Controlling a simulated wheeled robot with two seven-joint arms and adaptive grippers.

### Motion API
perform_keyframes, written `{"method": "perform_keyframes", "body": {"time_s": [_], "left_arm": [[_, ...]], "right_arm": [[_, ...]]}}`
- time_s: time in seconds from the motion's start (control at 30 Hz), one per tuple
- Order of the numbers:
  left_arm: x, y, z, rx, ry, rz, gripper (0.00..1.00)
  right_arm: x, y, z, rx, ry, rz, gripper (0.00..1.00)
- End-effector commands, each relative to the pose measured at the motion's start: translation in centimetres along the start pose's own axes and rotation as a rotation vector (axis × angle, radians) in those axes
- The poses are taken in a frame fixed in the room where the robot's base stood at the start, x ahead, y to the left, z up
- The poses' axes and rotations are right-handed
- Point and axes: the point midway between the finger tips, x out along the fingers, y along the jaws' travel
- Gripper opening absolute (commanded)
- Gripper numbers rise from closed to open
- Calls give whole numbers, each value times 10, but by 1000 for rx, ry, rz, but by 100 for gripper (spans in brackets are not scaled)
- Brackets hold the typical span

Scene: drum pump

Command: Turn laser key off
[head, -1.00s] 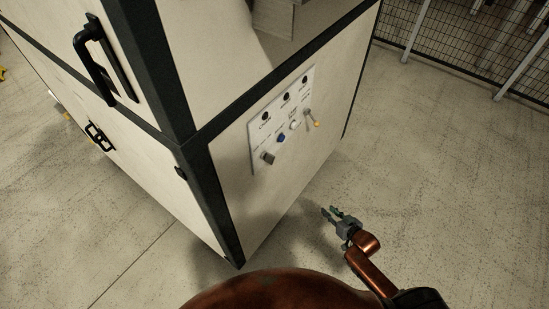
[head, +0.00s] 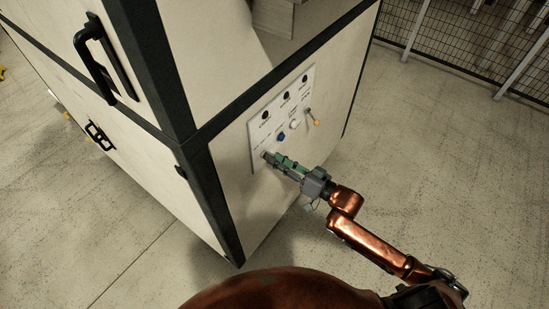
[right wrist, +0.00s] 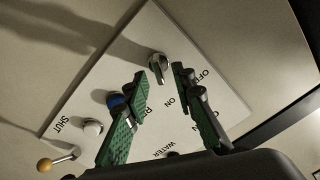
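The silver key knob (right wrist: 158,64) sits on the white control panel (right wrist: 205,60), near labels that read OFF and ON. In the head view my right gripper (head: 271,160) reaches in from the right to the lower left of the panel (head: 254,138), and its fingertips cover most of the knob. In the right wrist view the green-padded fingers (right wrist: 163,80) are spread apart, with the knob just beyond and between their tips. I see no clear contact with it. My left gripper is not in view.
A blue button (head: 281,138), a white button (head: 294,124) and a yellow-tipped lever (head: 313,118) sit up and right of the knob. The panel is on a cream cabinet (head: 225,170) with black edges. Open floor lies to the right, with a mesh fence (head: 450,55) behind.

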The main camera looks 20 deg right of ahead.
Motion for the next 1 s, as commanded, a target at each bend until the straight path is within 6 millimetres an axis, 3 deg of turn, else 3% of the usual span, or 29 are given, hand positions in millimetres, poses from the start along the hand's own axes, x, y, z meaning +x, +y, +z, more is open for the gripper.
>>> {"method": "perform_keyframes", "body": {"time_s": [0.2,0.47,0.83,1.0], "left_arm": [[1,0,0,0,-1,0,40],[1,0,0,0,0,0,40],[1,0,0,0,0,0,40],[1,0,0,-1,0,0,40]], "right_arm": [[18,0,0,0,0,0,24],[20,0,0,-1,-1,1,24],[19,1,0,-1,-1,2,0],[19,1,0,-1,-1,2,0]]}}
